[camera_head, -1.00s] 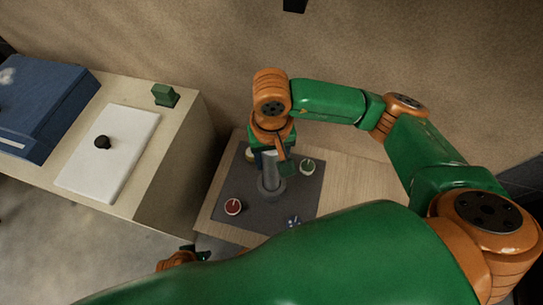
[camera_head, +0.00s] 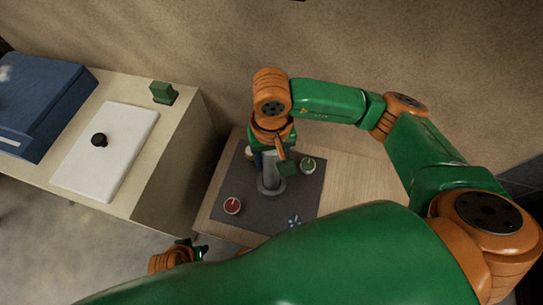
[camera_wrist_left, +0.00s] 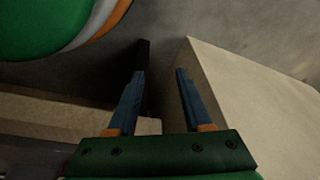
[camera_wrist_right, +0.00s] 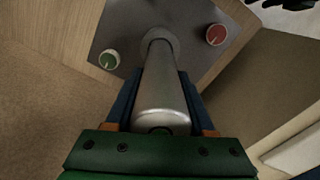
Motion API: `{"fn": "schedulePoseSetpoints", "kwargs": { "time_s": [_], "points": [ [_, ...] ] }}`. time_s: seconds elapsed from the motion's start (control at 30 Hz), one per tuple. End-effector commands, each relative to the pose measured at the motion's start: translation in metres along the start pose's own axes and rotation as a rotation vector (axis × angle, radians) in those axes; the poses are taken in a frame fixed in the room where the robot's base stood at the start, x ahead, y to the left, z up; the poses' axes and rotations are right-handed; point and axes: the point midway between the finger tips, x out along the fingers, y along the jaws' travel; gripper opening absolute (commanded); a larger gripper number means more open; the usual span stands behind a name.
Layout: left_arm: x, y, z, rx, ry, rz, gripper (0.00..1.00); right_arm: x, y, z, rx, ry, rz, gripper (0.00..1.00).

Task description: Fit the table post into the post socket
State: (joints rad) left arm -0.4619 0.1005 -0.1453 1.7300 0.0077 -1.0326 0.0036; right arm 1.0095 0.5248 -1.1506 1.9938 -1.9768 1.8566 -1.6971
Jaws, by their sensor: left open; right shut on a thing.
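The table post (camera_head: 270,168) is a silver-grey cylinder standing about upright over the dark mat. My right gripper (camera_head: 274,152) is shut on its upper part, and the right wrist view shows the post (camera_wrist_right: 160,98) between the two blue fingers (camera_wrist_right: 158,105). The post socket (camera_head: 271,191) is a grey round collar on the mat, and it also shows in the right wrist view (camera_wrist_right: 158,36). The post's lower end is at the collar, which appears to surround it; depth is hidden. My left gripper (camera_wrist_left: 158,88) is open and empty, low beside the cabinet.
The dark mat (camera_head: 250,208) lies on a wooden top. A red-topped knob (camera_head: 232,206), a green-topped knob (camera_head: 308,164) and a small blue-white item (camera_head: 294,220) surround the socket. A counter (camera_head: 190,130) at left holds a blue case (camera_head: 45,105), a white board (camera_head: 110,160) and a green block (camera_head: 163,92).

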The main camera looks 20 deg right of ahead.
Motion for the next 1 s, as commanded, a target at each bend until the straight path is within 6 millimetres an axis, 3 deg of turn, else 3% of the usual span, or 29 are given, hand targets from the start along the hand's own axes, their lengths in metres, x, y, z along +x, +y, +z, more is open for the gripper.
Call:
{"fn": "schedulePoseSetpoints", "kwargs": {
  "time_s": [0.07,0.1,0.23,0.53,0.8,1.0],
  "points": [
    [-0.001,0.0,-0.001,0.0,0.001,0.0,0.5,0.001,0.0,0.0,0.0,0.001,-0.001,0.0],
    [-0.002,0.0,-0.002,0.0,0.002,0.0,0.5,0.001,0.0,0.0,0.0,0.001,-0.001,0.56],
    [-0.002,0.0,-0.001,0.0,0.001,0.0,0.5,0.001,0.0,0.0,0.0,0.001,0.0,0.89],
    [-0.001,0.0,0.0,0.0,-0.001,0.0,0.5,-0.002,0.0,0.0,0.0,0.0,0.0,0.89],
    [0.019,-0.001,0.024,0.005,-0.027,-0.003,0.5,-0.057,0.0,-0.001,-0.001,0.003,-0.001,0.89],
    [0.027,-0.001,0.033,0.007,-0.031,-0.003,0.5,-0.071,0.0,0.0,0.0,0.001,0.0,0.89]
  ]
}}
